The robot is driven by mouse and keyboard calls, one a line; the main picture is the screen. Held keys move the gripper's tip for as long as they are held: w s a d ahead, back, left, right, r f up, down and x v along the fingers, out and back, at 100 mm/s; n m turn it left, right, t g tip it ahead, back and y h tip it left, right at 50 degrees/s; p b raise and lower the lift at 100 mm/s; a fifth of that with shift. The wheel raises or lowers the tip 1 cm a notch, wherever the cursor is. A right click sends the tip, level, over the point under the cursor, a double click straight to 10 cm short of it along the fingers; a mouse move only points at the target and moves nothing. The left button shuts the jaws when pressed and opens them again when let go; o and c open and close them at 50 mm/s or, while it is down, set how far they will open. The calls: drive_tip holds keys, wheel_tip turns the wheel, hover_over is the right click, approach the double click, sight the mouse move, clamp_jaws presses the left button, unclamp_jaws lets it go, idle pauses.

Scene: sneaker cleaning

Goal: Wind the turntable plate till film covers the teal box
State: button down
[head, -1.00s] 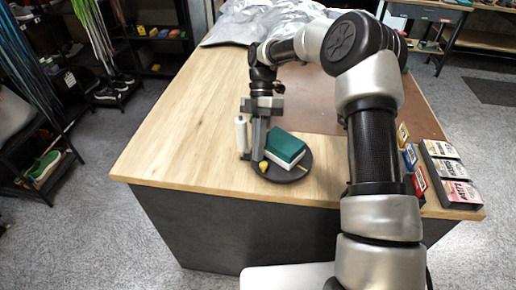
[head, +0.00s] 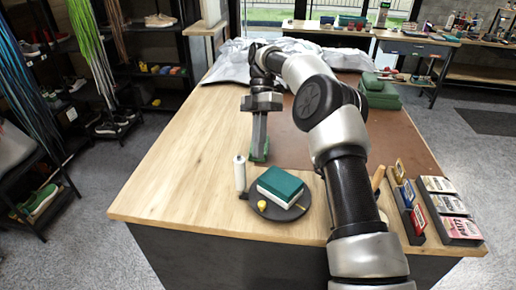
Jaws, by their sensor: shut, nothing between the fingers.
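The dark round turntable plate (head: 276,213) lies near the table's front edge. The teal box (head: 281,182), with a teal top and white lower sides, sits on it at an angle. A small yellow knob (head: 262,205) and a thin wooden peg are at the plate's front edge. A white upright roll (head: 240,173) stands just left of the plate. I cannot make out film on the box's teal top. My gripper (head: 260,158) points down behind the plate, apart from the box and roll, shut and empty. A small green patch shows at its fingertips; I cannot tell what it is.
A brown mat (head: 390,150) covers the table's right side. Small cartons in dark holders (head: 450,210) stand at the front right. Green boxes (head: 378,92) and a grey cloth (head: 235,58) lie at the back. The wooden left side is clear.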

drive_tip(key=s+a+r+m+t+h+p, duration=0.2)
drive_tip(key=s+a+r+m+t+h, duration=0.15)
drive_tip(key=m, duration=0.35)
drive_tip(key=m+t+p, duration=0.1)
drive_tip(key=m+p, duration=0.1)
drive_tip(key=m, duration=0.5)
hover_over(252, 206)
drive_tip(key=shift+h, duration=0.45)
wheel_tip(252, 206, down, 13)
drive_tip(key=shift+w+r, duration=0.15)
drive_tip(key=shift+t, duration=0.25)
